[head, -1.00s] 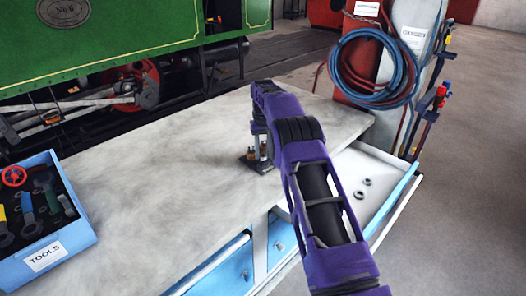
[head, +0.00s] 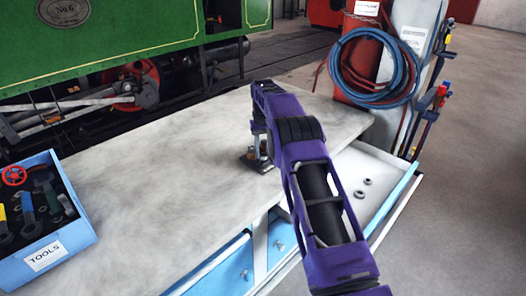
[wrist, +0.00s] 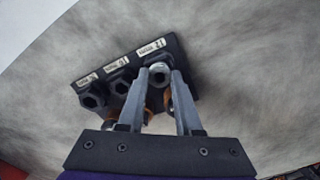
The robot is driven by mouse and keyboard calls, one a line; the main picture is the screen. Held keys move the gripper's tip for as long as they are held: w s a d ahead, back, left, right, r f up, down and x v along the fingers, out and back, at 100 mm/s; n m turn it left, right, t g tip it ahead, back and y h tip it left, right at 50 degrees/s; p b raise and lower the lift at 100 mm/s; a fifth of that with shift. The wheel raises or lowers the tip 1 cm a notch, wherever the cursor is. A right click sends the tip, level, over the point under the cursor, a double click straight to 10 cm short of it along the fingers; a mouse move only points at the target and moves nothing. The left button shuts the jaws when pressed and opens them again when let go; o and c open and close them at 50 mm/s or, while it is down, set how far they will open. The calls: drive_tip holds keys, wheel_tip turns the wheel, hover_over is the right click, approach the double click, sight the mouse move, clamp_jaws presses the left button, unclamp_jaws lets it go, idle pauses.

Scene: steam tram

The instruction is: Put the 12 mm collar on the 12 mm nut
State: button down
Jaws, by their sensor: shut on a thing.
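The black nut plate (wrist: 108,72) lies on the bench, with a row of dark hex nuts and white labels. The label beside the end nut, at my fingertips, seems to read 12, seen upside down. My gripper (wrist: 165,77) is shut on a pale grey ring, the 12 mm collar (wrist: 159,66), right at that end nut. I cannot tell whether the collar is around the nut or just above it. Orange-brown parts (wrist: 141,108) show behind my fingers. In the head view my gripper (head: 257,158) points down over the plate, and my arm hides most of it.
An open drawer (head: 343,170) to the right holds two dark rings (head: 364,187). A blue tool box (head: 62,243) stands at the left of the bench (head: 150,170). The bench between is clear. Hoses (head: 372,68) hang beyond the right end.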

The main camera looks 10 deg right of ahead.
drive_tip(key=shift+f, duration=0.15)
idle(0.4)
drive_tip(key=shift+c, duration=1.8)
unclamp_jaws()
wheel_tip(320, 180, up, 7)
